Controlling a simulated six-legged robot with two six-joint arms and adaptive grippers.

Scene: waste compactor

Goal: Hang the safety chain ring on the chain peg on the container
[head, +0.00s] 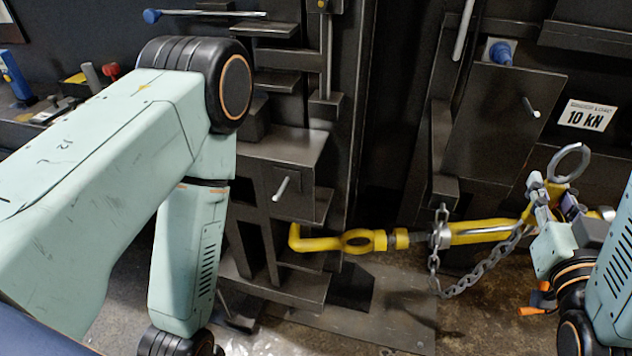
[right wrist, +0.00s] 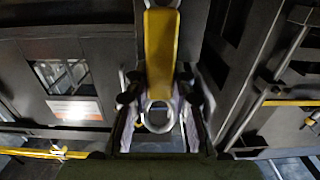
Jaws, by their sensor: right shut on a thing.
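The safety chain ring (head: 571,160) is a silver loop on a yellow piece. My right gripper (head: 553,194) is shut on the yellow piece, and the ring stands up above the fingers. In the right wrist view the ring (right wrist: 158,117) shows between the fingers, with the yellow piece (right wrist: 160,50) beyond it. A grey chain (head: 485,272) sags from near the gripper to a yellow turnbuckle. One silver peg (head: 531,107) sticks out of the right dark plate, up and left of the ring, apart from it. Another peg (head: 281,188) is on the left plate. My left gripper is out of view.
The yellow turnbuckle with a hook (head: 359,241) lies across the gap between the dark metal frames. A "10 kN" sign (head: 587,116) is on the right wall. A blue-headed part (head: 501,53) sits above the right plate. Tools lie on a shelf at far left.

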